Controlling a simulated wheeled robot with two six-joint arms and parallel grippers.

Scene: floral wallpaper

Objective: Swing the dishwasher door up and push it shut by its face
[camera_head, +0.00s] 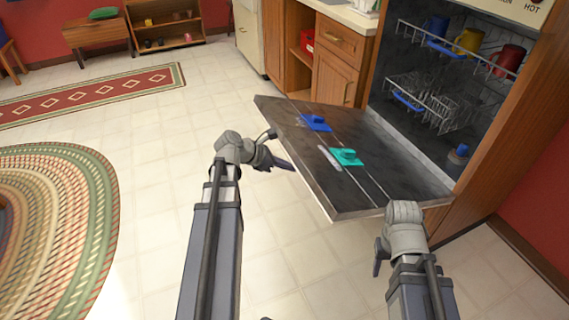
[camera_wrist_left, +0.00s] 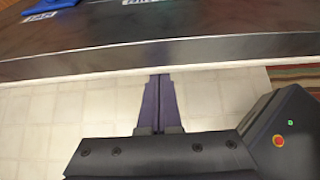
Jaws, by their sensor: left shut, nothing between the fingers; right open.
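The dishwasher door (camera_head: 290,135) is swung down, its dark inner side facing up, roughly level in front of the open dishwasher (camera_head: 425,75). My left gripper (camera_head: 290,165) is shut and empty, low beside the door's outer edge. In the left wrist view its closed fingers (camera_wrist_left: 160,78) point at the door's pale edge, and the door (camera_wrist_left: 200,40) fills the top; I cannot tell if they touch. My right gripper (camera_head: 378,258) is open, below the door's near right corner, and partly hidden by its own wrist.
Inside, the upper rack (camera_head: 455,48) holds cups, with a lower rack (camera_head: 430,103) beneath. A blue piece (camera_head: 315,122) and a teal piece (camera_head: 346,157) sit on the door. Wooden cabinets (camera_head: 338,75) adjoin.

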